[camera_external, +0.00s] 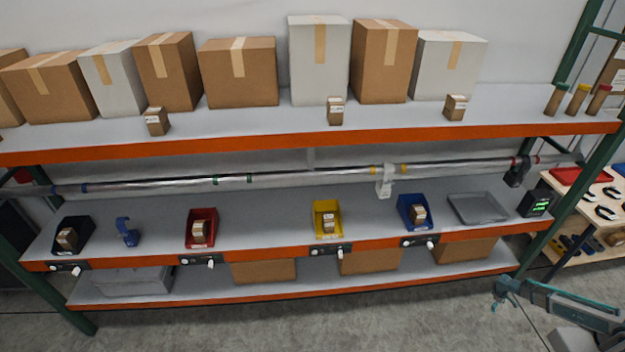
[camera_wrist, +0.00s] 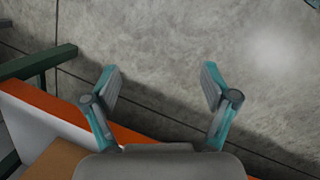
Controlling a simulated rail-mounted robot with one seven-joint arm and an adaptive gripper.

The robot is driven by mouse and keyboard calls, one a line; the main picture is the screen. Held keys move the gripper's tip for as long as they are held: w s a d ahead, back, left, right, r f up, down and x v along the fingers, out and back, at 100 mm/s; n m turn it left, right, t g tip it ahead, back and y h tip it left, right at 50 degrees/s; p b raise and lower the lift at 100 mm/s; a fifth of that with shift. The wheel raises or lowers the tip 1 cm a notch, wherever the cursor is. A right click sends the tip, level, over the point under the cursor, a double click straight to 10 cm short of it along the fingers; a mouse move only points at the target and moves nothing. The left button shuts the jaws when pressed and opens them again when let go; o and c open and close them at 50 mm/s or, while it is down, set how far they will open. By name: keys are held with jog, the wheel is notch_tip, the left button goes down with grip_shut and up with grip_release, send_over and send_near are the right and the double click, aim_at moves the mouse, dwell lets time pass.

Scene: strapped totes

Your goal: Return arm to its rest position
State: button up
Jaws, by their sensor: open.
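My gripper (camera_external: 507,293) is at the lower right of the external view, in front of the right end of the shelf rack. My arm reaches to it from the right edge of the picture. In the wrist view my gripper (camera_wrist: 160,88) shows two teal and grey fingers spread wide apart. Nothing is between them, only grey concrete floor (camera_wrist: 180,40) behind.
The rack's orange edge (camera_wrist: 50,112) and green post (camera_wrist: 40,62) lie left in the wrist view. The middle shelf holds black, red (camera_external: 201,228), yellow (camera_external: 328,219) and blue (camera_external: 416,212) totes, and a grey tray (camera_external: 478,208). A wooden table (camera_external: 570,225) stands right.

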jog(key=s+d+f+m+g+y, duration=0.1)
jog(key=s+d+f+m+g, duration=0.1)
jog(key=s+d, duration=0.6)
jog(key=s+d+f+m+g+y, duration=0.1)
jog(key=s+d+f+m+g, duration=0.1)
jog(key=s+d, duration=0.6)
jog(key=s+m+g, duration=0.1)
jog(key=s, duration=0.6)
jog(key=shift+d+f+m+y, duration=0.2)
jog(key=shift+d+m+y, duration=0.1)
jog(key=shift+m, duration=0.1)
jog(key=shift+c, duration=0.2)
dwell(1.2)
